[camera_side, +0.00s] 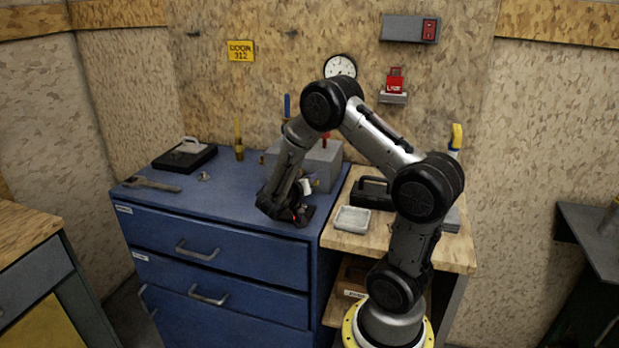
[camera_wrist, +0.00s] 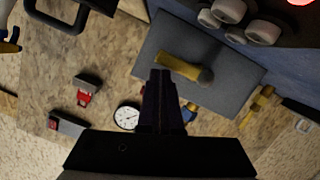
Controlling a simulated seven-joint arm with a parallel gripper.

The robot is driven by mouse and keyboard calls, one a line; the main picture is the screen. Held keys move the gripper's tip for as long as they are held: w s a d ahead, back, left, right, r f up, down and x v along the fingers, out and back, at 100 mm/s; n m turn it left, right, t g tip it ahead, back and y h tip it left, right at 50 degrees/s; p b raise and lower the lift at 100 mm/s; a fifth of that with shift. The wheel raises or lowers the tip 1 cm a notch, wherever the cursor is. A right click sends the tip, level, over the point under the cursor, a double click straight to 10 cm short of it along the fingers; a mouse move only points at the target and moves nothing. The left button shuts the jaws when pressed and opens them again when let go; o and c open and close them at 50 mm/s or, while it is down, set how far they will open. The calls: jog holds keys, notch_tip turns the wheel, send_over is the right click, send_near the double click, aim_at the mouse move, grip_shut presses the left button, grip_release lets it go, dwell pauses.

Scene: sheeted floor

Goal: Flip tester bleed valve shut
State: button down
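The tester is a grey block (camera_side: 322,165) on the blue cabinet, partly hidden by my arm in the side view. In the wrist view its grey face (camera_wrist: 225,85) carries a yellow lever (camera_wrist: 180,67) with a rounded grey-brown end, probably the bleed valve. White round fittings (camera_wrist: 262,32) show nearby. My gripper (camera_side: 296,214) is low in front of the block, pointing down. In the wrist view my gripper (camera_wrist: 161,72) has its dark fingers together, with nothing seen between them. The fingertips overlap the lever's left end in the picture; contact cannot be told.
A round gauge (camera_side: 340,66) and a red lockout tag (camera_side: 395,82) are on the wall. A black case (camera_side: 371,194) and a pale tray (camera_side: 352,219) sit right on the wooden bench. A wrench (camera_side: 153,184) lies left on the blue cabinet (camera_side: 225,205), whose front top is clear.

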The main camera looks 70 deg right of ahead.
dwell(0.3)
jog(key=shift+r, duration=0.5)
jog(key=a+r, duration=0.5)
jog(key=a, duration=0.4)
jog(key=shift+a+r, duration=0.2)
jog(key=shift+a, duration=0.2)
